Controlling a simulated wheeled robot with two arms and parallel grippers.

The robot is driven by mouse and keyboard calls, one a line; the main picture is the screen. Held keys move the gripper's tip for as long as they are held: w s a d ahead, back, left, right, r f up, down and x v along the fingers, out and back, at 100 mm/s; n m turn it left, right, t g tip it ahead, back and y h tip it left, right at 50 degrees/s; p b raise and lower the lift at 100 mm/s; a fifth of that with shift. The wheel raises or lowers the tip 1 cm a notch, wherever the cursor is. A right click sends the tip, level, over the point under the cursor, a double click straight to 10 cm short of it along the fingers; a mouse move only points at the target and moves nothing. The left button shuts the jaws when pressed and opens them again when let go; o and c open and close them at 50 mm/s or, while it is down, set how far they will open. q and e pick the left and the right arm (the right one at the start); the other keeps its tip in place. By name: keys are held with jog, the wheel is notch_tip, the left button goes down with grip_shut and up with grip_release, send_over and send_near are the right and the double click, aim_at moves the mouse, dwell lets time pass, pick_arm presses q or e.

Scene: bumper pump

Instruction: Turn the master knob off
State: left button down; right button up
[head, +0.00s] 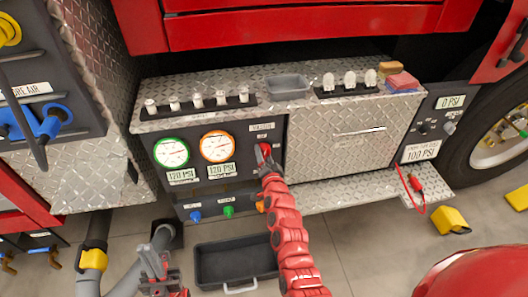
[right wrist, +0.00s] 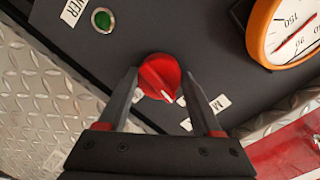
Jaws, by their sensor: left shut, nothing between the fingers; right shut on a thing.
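The red master knob (head: 264,148) is on the dark panel right of the two gauges, partly hidden by my right gripper (head: 267,160) in the head view. In the right wrist view the round red knob (right wrist: 158,74) sits between the two fingertips of my right gripper (right wrist: 159,82), which is shut on it. A white pointer mark shows on the knob's lower right, near a partly hidden white label (right wrist: 219,103). My left gripper (head: 155,262) is shut and empty, low at the left, away from the knob.
A green-rimmed gauge (head: 171,153) and an orange-rimmed gauge (head: 217,147) read 120 PSI. A green round light (right wrist: 103,19) shows beside the knob. A black bin (head: 235,262) stands on the floor below. A metal ledge (head: 345,192) juts out at right.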

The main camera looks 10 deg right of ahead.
jog(key=shift+n+p, duration=0.35)
jog(key=shift+n, duration=0.15)
dwell(0.3)
jog(key=o, duration=1.4)
jog(key=shift+c, duration=0.2)
jog(key=s+r, duration=0.1)
jog(key=s, duration=1.6)
jog(key=shift+s+r+b, duration=0.15)
jog(key=shift+r+b, duration=0.25)
jog(key=shift+b, duration=0.05)
jog(key=shift+a, duration=0.1)
